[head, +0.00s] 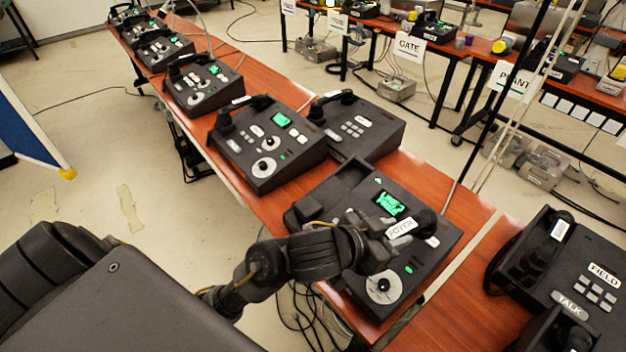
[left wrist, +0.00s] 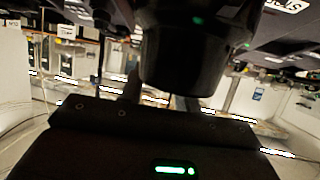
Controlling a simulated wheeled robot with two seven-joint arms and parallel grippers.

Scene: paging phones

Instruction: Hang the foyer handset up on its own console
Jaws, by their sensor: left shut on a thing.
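The foyer handset (head: 426,222) is dark, with a white label that seems to read FOYER. My left gripper (head: 382,243) is shut on it and holds it over the front console (head: 445,243). This console has a green screen, a round white dial and an empty-looking cradle (head: 335,187) on its left side. The handset is to the right of the cradle, apart from it; its height above the console is hard to tell. In the left wrist view a large dark rounded part, seemingly the handset (left wrist: 185,60), fills the top middle. My right gripper is not in view.
Several consoles with handsets stand along the wooden table (head: 235,52), the closest being a console (head: 305,150) behind the front one. A FIELD console (head: 575,265) stands at the right, across a gap. Loose cables hang at the table's front edge.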

